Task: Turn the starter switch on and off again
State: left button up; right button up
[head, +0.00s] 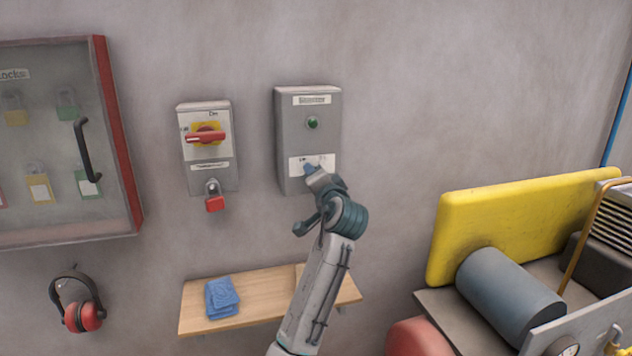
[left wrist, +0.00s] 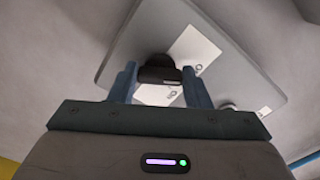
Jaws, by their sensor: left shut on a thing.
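The grey starter box (head: 294,150) is mounted on the wall, with a label on top, a dark green round button or lamp (head: 312,123) and a white plate (head: 325,160) low on its front. My left gripper (head: 312,171) is at that plate and hides the switch in the head view. In the left wrist view the fingers of my left gripper (left wrist: 158,84) are shut on the black switch knob (left wrist: 157,66), one on each side. The plate's markings are too small to read, so the knob's setting cannot be told. My right gripper is in neither view.
An isolator box (head: 224,178) with a red handle (head: 206,138) and red padlock (head: 215,203) hangs to the left. Further left is a lock cabinet (head: 110,150). Below are a wooden shelf (head: 260,305) with a blue cloth (head: 221,297), and ear defenders (head: 80,312). A yellow-guarded machine (head: 520,220) stands right.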

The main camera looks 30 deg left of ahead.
pick_arm(q)
jog(key=shift+f, duration=0.1)
jog(key=o, duration=0.9)
jog(key=shift+o, duration=0.4)
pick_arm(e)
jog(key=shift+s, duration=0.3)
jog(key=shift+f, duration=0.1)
pick_arm(q)
jog(key=b+v, duration=0.3)
jog(key=v, duration=0.8)
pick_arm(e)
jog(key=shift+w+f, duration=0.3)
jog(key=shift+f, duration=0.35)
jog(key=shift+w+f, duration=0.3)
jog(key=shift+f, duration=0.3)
pick_arm(q)
jog(key=shift+w, duration=0.1)
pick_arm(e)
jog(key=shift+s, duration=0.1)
